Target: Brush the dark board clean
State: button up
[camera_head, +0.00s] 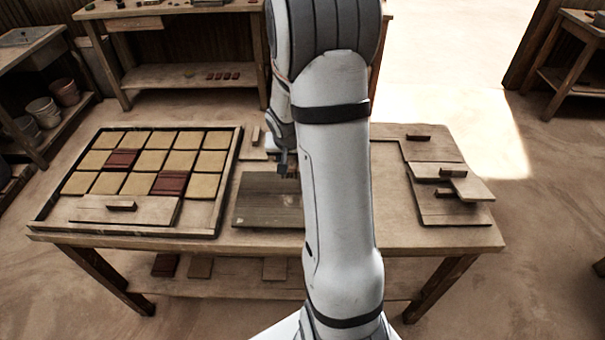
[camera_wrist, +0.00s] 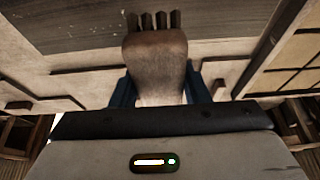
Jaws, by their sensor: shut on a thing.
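The dark board (camera_head: 268,205) lies flat near the middle of the table, its right part hidden behind my arm. It also fills the upper left of the wrist view (camera_wrist: 75,25). My gripper (camera_wrist: 158,88) is shut on a brown brush (camera_wrist: 155,62), whose dark bristle tufts point away from the jaws. In the wrist view the tufts overlap the board's edge; I cannot tell whether they touch it. In the head view my gripper (camera_head: 287,164) is by the board's far edge, partly hidden by my arm.
A wooden tray (camera_head: 230,185) of yellow and dark red tiles lies to the left, with a handled wooden plate (camera_head: 122,209) in its front part. Handled wooden pieces (camera_head: 438,170) lie on the right. Bare tabletop (camera_head: 425,236) shows at the front right.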

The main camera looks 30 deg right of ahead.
jog(key=shift+r+p, duration=0.75)
jog(key=shift+r, duration=0.6)
jog(key=shift+s+f, duration=0.1)
